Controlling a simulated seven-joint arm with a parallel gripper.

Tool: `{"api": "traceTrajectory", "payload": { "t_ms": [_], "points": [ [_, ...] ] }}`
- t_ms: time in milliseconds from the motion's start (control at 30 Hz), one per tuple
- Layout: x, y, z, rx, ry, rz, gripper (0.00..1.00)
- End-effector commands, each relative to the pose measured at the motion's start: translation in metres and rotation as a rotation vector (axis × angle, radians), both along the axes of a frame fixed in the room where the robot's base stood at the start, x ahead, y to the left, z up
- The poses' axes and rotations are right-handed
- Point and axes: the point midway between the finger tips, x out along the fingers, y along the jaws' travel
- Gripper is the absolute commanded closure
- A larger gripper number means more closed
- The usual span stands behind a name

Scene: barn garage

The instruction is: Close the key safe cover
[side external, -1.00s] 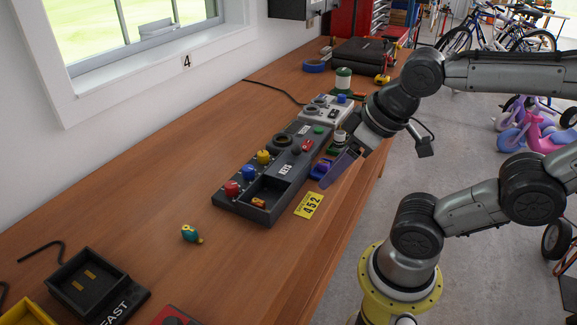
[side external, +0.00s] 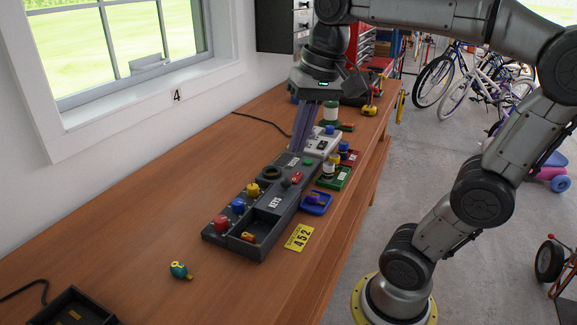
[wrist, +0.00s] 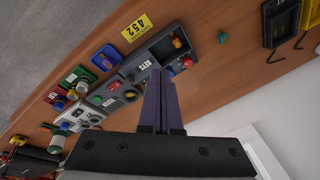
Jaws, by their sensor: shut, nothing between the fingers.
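The key safe (side external: 228,243) is a long dark grey box on the wooden bench, with an open compartment at its near right. A small orange item (side external: 248,237) lies in that compartment. The cover, with its KEYS label (side external: 275,202), sits just beyond the opening; the label also shows in the wrist view (wrist: 143,66). My gripper (side external: 298,150) is shut and empty, its purple fingers pointing down over the far end of the box. In the wrist view my gripper (wrist: 160,72) has its tips together near the box; I cannot tell whether they touch it.
Red (side external: 221,224), blue (side external: 238,205) and yellow (side external: 253,190) knobs stand up along the box's left side. A yellow 452 tag (side external: 299,237) and a blue tray (side external: 316,203) lie to its right. A teal item (side external: 180,270) lies nearer. The bench left of the box is clear.

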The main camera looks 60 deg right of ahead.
Motion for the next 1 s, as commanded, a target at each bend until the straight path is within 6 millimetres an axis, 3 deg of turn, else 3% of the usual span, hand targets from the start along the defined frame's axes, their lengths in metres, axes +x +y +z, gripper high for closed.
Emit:
{"api": "traceTrajectory", "payload": {
  "t_ms": [33, 267, 400, 600, 767, 1000],
  "points": [
    [0.016, -0.012, 0.006, 0.022, 0.036, -0.074, 1.0],
    [0.074, -0.078, 0.012, 0.121, 0.178, -0.371, 1.0],
    [0.1, -0.13, -0.002, 0.173, 0.251, -0.519, 1.0],
    [0.113, -0.194, -0.038, 0.223, 0.316, -0.641, 1.0],
    [0.107, -0.215, -0.058, 0.247, 0.355, -0.692, 1.0],
    [0.104, -0.211, -0.079, 0.248, 0.356, -0.694, 1.0]
  ]
}}
